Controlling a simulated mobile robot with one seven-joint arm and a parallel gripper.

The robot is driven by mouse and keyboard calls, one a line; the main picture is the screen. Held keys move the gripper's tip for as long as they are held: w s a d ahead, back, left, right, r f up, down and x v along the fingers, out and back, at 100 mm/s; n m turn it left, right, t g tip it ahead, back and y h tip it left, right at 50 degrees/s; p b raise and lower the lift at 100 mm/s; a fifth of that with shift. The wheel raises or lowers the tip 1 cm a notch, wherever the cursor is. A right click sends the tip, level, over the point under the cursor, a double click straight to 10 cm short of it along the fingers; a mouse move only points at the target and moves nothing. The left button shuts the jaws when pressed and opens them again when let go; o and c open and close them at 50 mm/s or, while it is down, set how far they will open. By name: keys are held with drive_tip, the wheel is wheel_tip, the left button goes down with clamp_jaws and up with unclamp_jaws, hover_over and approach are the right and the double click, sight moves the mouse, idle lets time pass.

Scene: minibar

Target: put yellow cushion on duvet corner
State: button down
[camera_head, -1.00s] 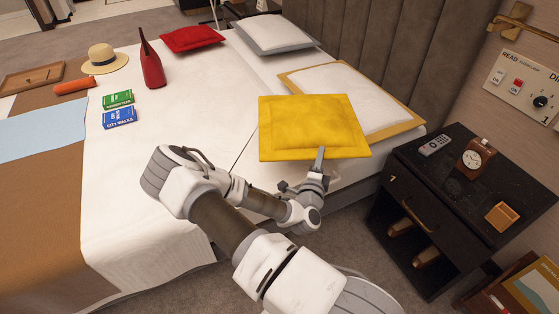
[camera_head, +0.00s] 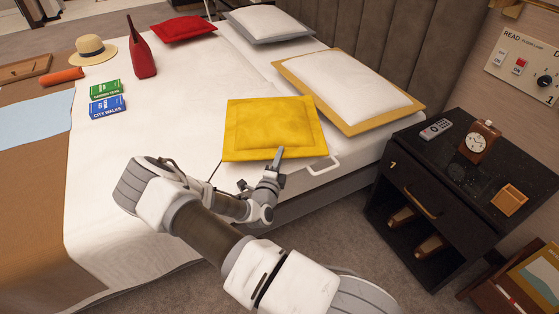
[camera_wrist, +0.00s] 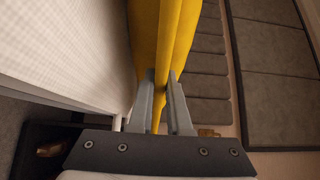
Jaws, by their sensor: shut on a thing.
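The yellow cushion (camera_head: 274,126) is square with a flat border. My gripper (camera_head: 279,154) is shut on its near edge. In the wrist view the fingers (camera_wrist: 160,100) pinch the edge of the yellow cushion (camera_wrist: 176,40) between them. In the head view the cushion appears over the near right side of the bed; I cannot tell whether it touches the bed. The white duvet (camera_head: 170,100) covers the bed. Which corner the task means is not clear from the view.
A white pillow with a tan border (camera_head: 345,90), a grey-edged pillow (camera_head: 268,24) and a red cushion (camera_head: 183,28) lie toward the headboard. A red bag (camera_head: 141,52), hat (camera_head: 92,50) and two books (camera_head: 106,107) rest on the bed. A black nightstand (camera_head: 460,190) stands at right.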

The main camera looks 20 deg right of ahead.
drive_tip(key=shift+f, duration=0.15)
drive_tip(key=c, duration=0.9)
unclamp_jaws()
drive_tip(key=shift+f, duration=0.1)
drive_tip(key=shift+o, duration=0.2)
